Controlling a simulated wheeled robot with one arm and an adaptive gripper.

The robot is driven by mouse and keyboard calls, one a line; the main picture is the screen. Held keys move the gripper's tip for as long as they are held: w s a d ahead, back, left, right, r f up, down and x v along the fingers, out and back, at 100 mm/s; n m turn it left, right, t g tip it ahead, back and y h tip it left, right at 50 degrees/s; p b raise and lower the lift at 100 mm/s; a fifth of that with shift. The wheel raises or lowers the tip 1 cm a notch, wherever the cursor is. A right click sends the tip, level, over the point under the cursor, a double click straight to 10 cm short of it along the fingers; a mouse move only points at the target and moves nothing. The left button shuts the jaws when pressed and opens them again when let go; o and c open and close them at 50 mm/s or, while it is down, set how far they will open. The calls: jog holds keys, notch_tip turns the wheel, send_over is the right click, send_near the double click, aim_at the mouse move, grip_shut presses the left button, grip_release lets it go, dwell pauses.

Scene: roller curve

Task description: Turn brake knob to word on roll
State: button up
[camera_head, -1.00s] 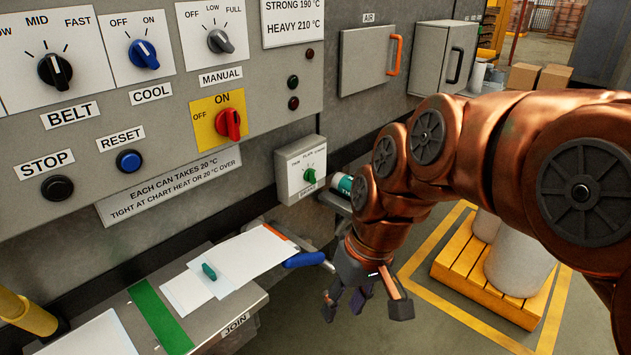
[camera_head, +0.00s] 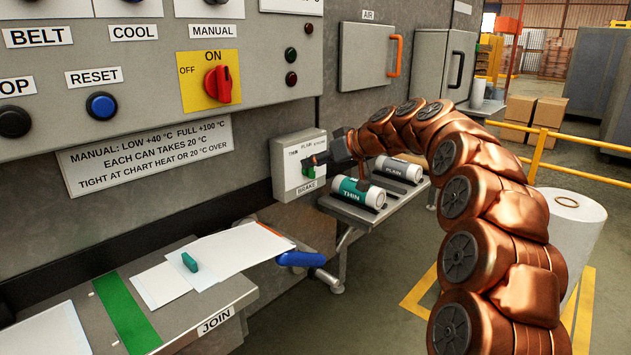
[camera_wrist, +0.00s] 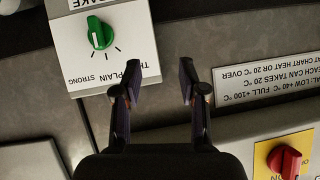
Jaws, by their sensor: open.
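The brake box (camera_head: 283,172) is a pale box on the machine wall, with a green knob (camera_head: 309,167) below the words THIN, PLAIN and a third word. In the wrist view the box (camera_wrist: 140,25) is upside down, and its green knob (camera_wrist: 99,32) stands clear of my fingers; STRONG is readable there. Which word the knob points at is hard to tell. A roll with a green THIN label (camera_head: 352,193) lies on the shelf; a PLAIN roll (camera_head: 400,170) lies behind it. My gripper (camera_wrist: 160,85) is open and empty, in front of the box, with the knob not between its fingers.
A red knob (camera_head: 218,83) and a blue button (camera_head: 102,106) are on the panel to the left. The metal shelf (camera_head: 345,212) juts out below the box.

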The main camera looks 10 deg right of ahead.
aim_at(311, 170)
jog(key=w+d+f+t+b, duration=0.2)
jog(key=w+d+b, duration=0.1)
jog(key=w+d, duration=0.3)
jog(key=x, duration=0.8)
jog(key=shift+d, duration=0.2)
jog(key=shift+w+f, duration=0.1)
jog(key=shift+c, duration=0.4)
grip_shut()
